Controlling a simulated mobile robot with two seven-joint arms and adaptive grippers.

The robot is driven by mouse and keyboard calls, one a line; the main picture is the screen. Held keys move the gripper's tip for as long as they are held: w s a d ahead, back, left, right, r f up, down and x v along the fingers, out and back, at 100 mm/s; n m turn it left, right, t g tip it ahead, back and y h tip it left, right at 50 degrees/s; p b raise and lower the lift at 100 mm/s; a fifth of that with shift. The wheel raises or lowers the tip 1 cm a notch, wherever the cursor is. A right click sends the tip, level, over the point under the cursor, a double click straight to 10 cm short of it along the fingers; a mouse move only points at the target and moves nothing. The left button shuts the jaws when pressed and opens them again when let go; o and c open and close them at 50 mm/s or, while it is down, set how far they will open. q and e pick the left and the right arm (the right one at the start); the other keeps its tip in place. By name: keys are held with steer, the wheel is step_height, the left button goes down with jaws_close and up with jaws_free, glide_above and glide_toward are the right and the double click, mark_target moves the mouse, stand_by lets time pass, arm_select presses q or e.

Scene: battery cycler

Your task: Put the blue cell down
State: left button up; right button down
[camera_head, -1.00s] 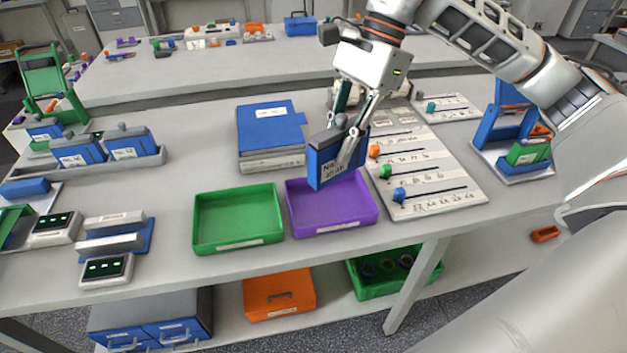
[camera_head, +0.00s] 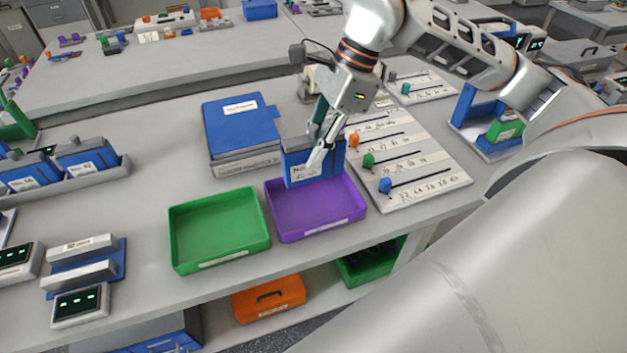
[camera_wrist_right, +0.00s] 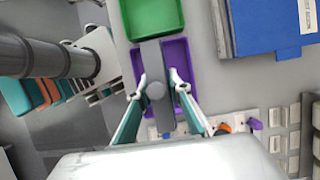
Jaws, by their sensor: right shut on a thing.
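The blue cell (camera_head: 299,172) is a blue block with a white label. It hangs roughly upright from my right gripper (camera_head: 319,158), over the back part of the purple tray (camera_head: 318,232) in the head view. Whether its bottom touches the tray floor cannot be told. In the right wrist view the cell (camera_wrist_right: 154,62) shows its grey top and round terminal between the two fingers of my right gripper (camera_wrist_right: 160,88). The purple tray (camera_wrist_right: 177,58) lies beneath it there. My right gripper is shut on the cell. My left gripper is out of view.
A green tray (camera_head: 218,257) stands just left of the purple one and looks empty. A blue-topped box (camera_head: 240,128) stands behind them. A grey panel with coloured sliders (camera_head: 415,175) lies close on the right. Bare table (camera_head: 140,215) lies left of the green tray.

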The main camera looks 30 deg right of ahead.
step_height(320, 180, down, 9)
steer(key=shift+r, duration=0.1)
stand_by(0.4)
steer(key=c, duration=1.8)
jaws_free()
steer(key=shift+f, duration=0.2)
steer(key=shift+c, duration=0.2)
steer(key=v, duration=1.1)
steer(key=shift+d+r, duration=0.3)
steer(key=shift+r, duration=0.3)
steer(key=shift+s, duration=0.1)
